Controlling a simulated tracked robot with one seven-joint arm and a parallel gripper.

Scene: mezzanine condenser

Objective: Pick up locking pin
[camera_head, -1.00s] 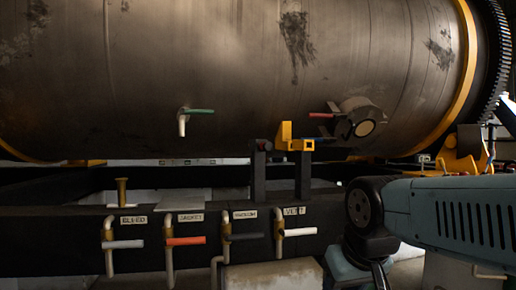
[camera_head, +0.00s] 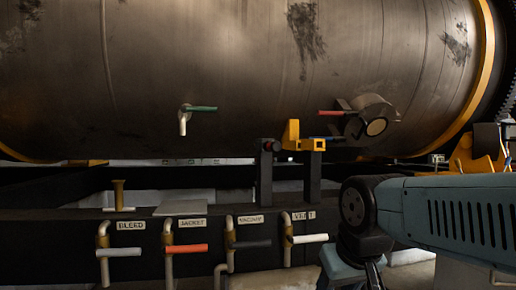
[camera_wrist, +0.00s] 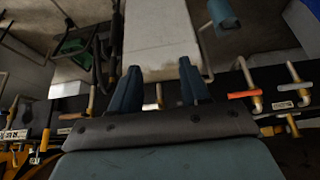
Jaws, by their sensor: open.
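A brass-yellow upright peg with a wider top (camera_head: 118,195) stands on the dark beam at left in the head view. It looks most like the locking pin, but I cannot tell for certain. A yellow bracket (camera_head: 291,135) sits on two black posts near the middle, under the tank. My gripper (camera_wrist: 158,75) shows in the wrist view with its two blue fingers apart and nothing between them. The fingers point over a pale block (camera_wrist: 158,35), well away from the peg. In the head view the gripper's fingertips are hidden or out of frame.
A large stained tank (camera_head: 230,70) fills the back. A green-handled tap (camera_head: 186,116) and a red-handled port (camera_head: 374,126) project from the tank.

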